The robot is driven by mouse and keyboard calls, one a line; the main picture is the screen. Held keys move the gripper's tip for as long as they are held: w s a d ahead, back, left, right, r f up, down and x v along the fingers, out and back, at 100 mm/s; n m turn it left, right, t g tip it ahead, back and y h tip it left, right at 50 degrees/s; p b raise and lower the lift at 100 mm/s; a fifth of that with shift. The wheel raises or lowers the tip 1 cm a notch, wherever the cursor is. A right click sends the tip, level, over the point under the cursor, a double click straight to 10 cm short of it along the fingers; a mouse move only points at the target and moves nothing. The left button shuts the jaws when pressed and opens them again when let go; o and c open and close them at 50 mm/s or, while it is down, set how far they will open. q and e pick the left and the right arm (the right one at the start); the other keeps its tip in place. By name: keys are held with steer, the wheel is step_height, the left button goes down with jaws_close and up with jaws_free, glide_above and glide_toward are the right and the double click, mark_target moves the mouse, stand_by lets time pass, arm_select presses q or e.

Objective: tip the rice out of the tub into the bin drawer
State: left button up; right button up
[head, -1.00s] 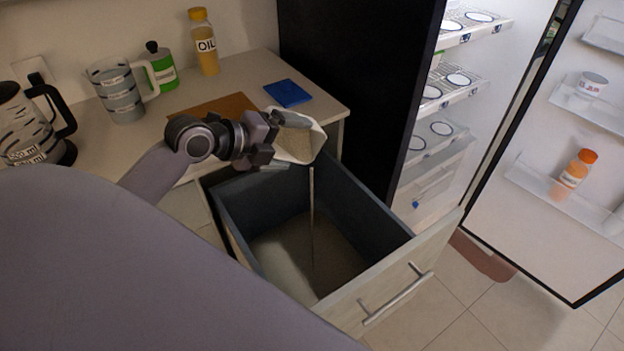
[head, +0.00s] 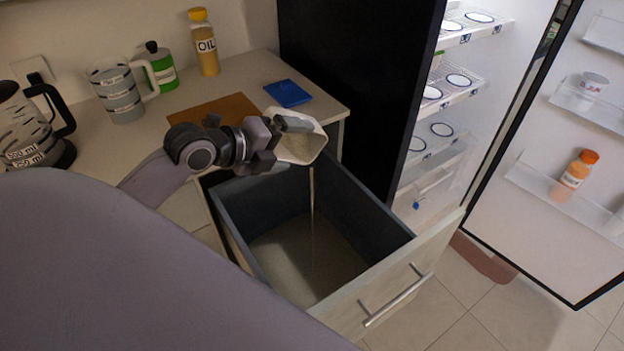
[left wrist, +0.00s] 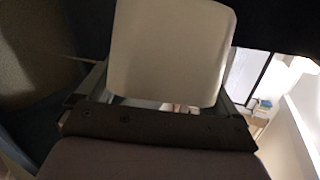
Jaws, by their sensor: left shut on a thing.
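My left gripper (head: 279,135) is shut on the white tub (head: 313,151) and holds it tilted over the open bin drawer (head: 245,232). A thin stream of rice (head: 312,205) falls from the tub's lower lip into the drawer. The drawer's floor has a pale brownish layer on it; I cannot tell how much of it is rice. In the left wrist view the tub (left wrist: 170,50) fills the space between the fingers, its pale side toward the camera. My right gripper is not in view.
The counter holds a brown board (head: 215,109), a blue pad (head: 287,93), an oil bottle (head: 204,45), a green-labelled container (head: 160,68) and a measuring jug (head: 119,95). A black cabinet side (head: 355,70) and an open fridge door (head: 545,190) stand to the right.

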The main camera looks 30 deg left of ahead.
arm_select(q)
steer(key=shift+s+d+f+m+t+y+b, duration=0.2)
steer(key=shift+s+d+m+t+y+b, duration=0.15)
steer(key=shift+d+m+t+b, duration=0.2)
steer(key=shift+s+d+f+m+t+y+b, duration=0.15)
steer(key=shift+s+d+m+t+y+b, duration=0.25)
steer(key=shift+m+b, duration=0.2)
stand_by(1.8)
steer(key=w+a+n+g+h+p, duration=0.1)
steer(key=a+r+n+g+h+p, duration=0.1)
steer(key=p, duration=0.1)
steer(key=shift+w+a+n, duration=0.2)
steer(key=shift+w+n, duration=0.15)
steer(key=shift+w, duration=0.05)
steer(key=shift+r, duration=0.1)
